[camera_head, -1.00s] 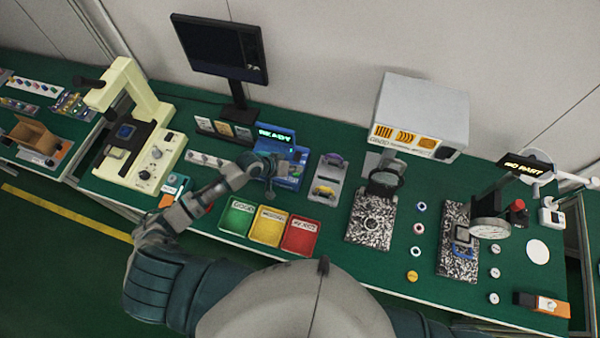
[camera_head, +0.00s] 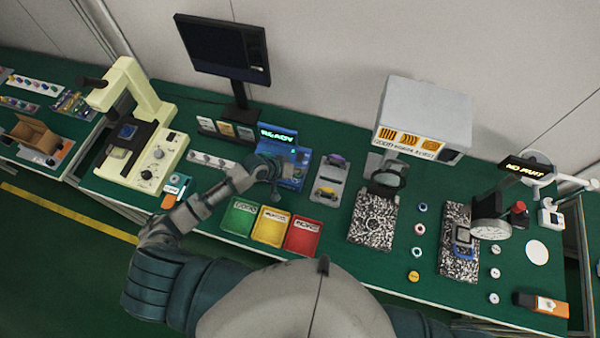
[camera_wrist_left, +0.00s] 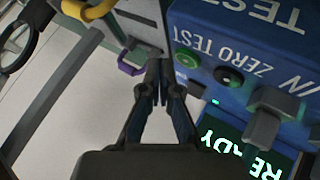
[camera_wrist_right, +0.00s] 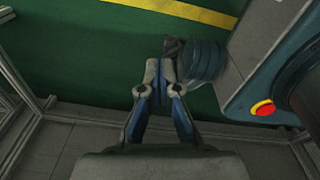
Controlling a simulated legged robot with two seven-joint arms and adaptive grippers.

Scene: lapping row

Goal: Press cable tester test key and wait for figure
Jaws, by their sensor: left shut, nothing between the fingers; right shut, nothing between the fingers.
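The blue cable tester (camera_head: 292,172) stands on the green bench, and its lit display (camera_head: 278,135) reads READY. In the left wrist view the tester (camera_wrist_left: 215,25) appears upside down. A green key (camera_wrist_left: 187,58) lies by the word TEST, and a black key (camera_wrist_left: 227,76) by ZERO. My left gripper (camera_head: 275,188) is at the tester's front. Its shut, empty fingertips (camera_wrist_left: 163,65) show just beside the green key; I cannot tell whether they touch it. My right gripper (camera_wrist_right: 165,65) is shut and empty over the floor, out of the head view.
Green (camera_head: 236,220), yellow (camera_head: 269,228) and red (camera_head: 302,237) trays lie in front of the tester. A grey holder (camera_head: 329,182) with purple and yellow parts stands to its right. A monitor (camera_head: 225,48) stands behind. Two speckled plates lie further right.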

